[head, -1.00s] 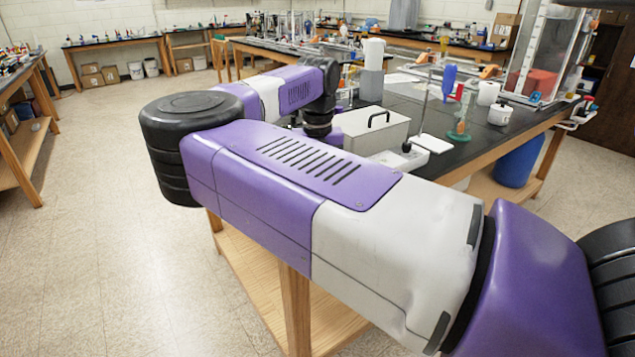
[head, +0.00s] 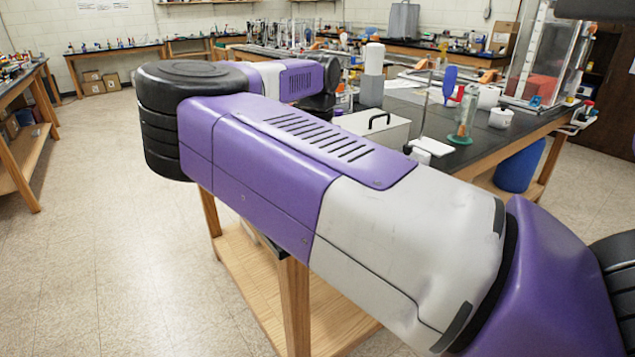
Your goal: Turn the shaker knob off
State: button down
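I cannot pick out the shaker or its knob for certain in the head view. My purple and white arm crosses the middle of the picture and covers the near left part of the black bench (head: 480,152). The far end of my arm reaches over the bench's left side, where a dark wrist part shows. My gripper's fingers are hidden behind the arm, so whether they touch anything does not show.
On the bench are a grey box with a black handle (head: 388,133), a stand with a blue bulb (head: 450,84), a green-based cylinder (head: 464,120), a white jar (head: 500,118) and a clear cabinet (head: 535,60). A blue drum (head: 517,168) stands below. The left floor is clear.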

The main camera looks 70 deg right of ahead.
dwell(0.4)
jog(key=c, duration=1.1)
grip_release()
jog(key=shift+r, duration=3.95)
